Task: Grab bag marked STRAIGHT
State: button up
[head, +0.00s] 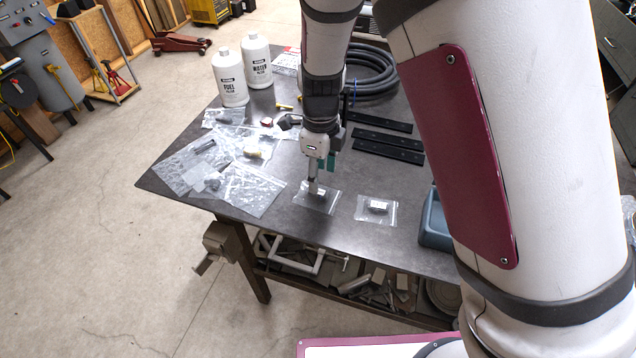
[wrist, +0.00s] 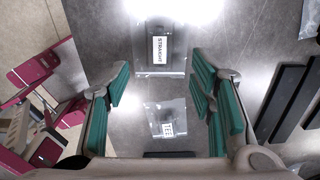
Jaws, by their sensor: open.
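The bag marked STRAIGHT (wrist: 175,66) is a small clear zip bag with a dark part and a white label, lying flat in the upper middle of the wrist view. By layout it matches the left bag (head: 328,206) in the head view, where its label is unreadable. A similar bag marked TEE (wrist: 170,122) lies below it in the wrist view; it matches the bag (head: 377,209) to the right in the head view. My gripper (head: 316,188) points down over the left bag, partly hiding it. Its teal-padded fingers (wrist: 162,88) are apart and empty.
Larger clear bags (head: 250,188) lie to the left on the dark table (head: 275,222). Black bars (head: 388,142) and a coiled hose (head: 370,75) lie behind. Two white bottles (head: 229,78) stand at the back left. A blue-grey bin (head: 433,225) is at the right.

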jog(key=shift+w+a+f, duration=0.1)
jog(key=shift+f, duration=1.45)
jog(key=shift+a+f, duration=0.1)
jog(key=shift+f, duration=1.4)
jog(key=c, duration=1)
